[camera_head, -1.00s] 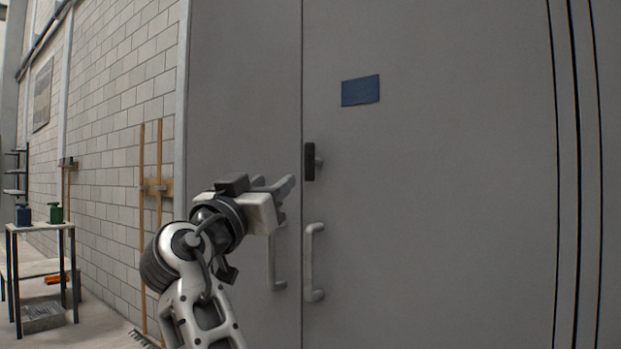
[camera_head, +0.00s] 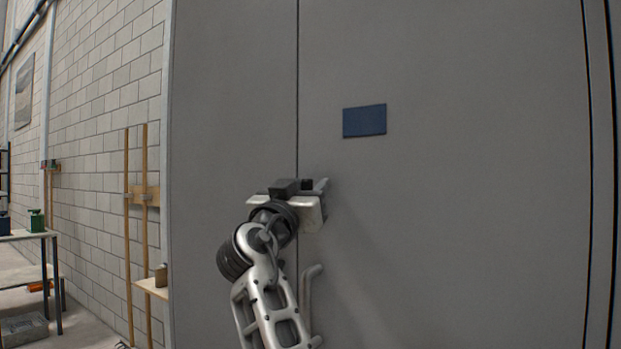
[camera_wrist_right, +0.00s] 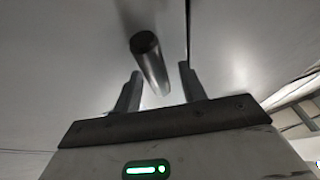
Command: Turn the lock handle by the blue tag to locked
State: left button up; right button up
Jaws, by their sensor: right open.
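The blue tag (camera_head: 364,121) is on the grey door, right of the vertical seam. My right gripper (camera_head: 318,194) is in front of the door, below and left of the tag, and hides the lock handle in the head view. In the right wrist view, a round metal bar with a dark end, which looks like the lock handle (camera_wrist_right: 151,62), lies between the two spread fingers (camera_wrist_right: 160,78). The fingers are open, and a gap shows on each side of the bar. I cannot tell how deep it sits between them. My left gripper is out of view.
A grey pull handle (camera_head: 310,290) is on the door below my right gripper, partly hidden by my arm. At left, a wooden-post stand (camera_head: 136,230) is against the block wall, and a table (camera_head: 30,236) holds a green container (camera_head: 36,220). The door right of the gripper is clear.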

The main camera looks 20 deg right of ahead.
grip_shut()
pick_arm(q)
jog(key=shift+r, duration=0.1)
pick_arm(e)
jog(key=shift+r, duration=0.1)
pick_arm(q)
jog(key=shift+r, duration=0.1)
